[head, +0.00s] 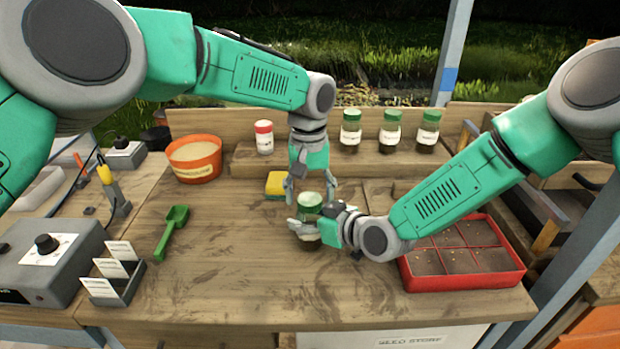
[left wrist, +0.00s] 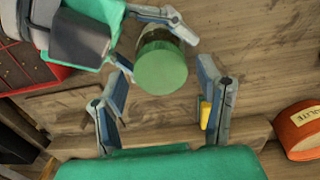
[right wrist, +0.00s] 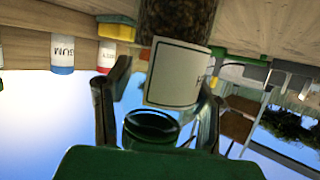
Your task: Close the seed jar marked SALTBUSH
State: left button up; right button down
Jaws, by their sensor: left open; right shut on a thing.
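A seed jar with a green lid (head: 310,200) stands on the near middle of the bench. My right gripper (head: 308,228) is shut around its body from the right. My left gripper (head: 311,190) points down over the jar, open, with its fingers on either side of the lid. In the left wrist view the round lid (left wrist: 160,68) lies between the open fingers, apart from them. In the right wrist view the jar's white label (right wrist: 174,75) and dark seeds show. The label's word cannot be read. I cannot tell whether the lid is screwed tight.
Several jars (head: 351,132) stand on the back shelf. A yellow-green sponge (head: 275,186) lies behind the held jar. An orange pot (head: 194,160), green scoop (head: 172,232) and card holder (head: 115,285) are left. A red seed tray (head: 465,283) is right. The front middle is clear.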

pick_arm(q)
jog(key=shift+f, duration=0.45)
jog(key=c, duration=1.2)
jog(key=m, duration=0.2)
jog(key=shift+m, duration=0.3)
jog(key=shift+c, duration=0.2)
jog(key=o, duration=1.3)
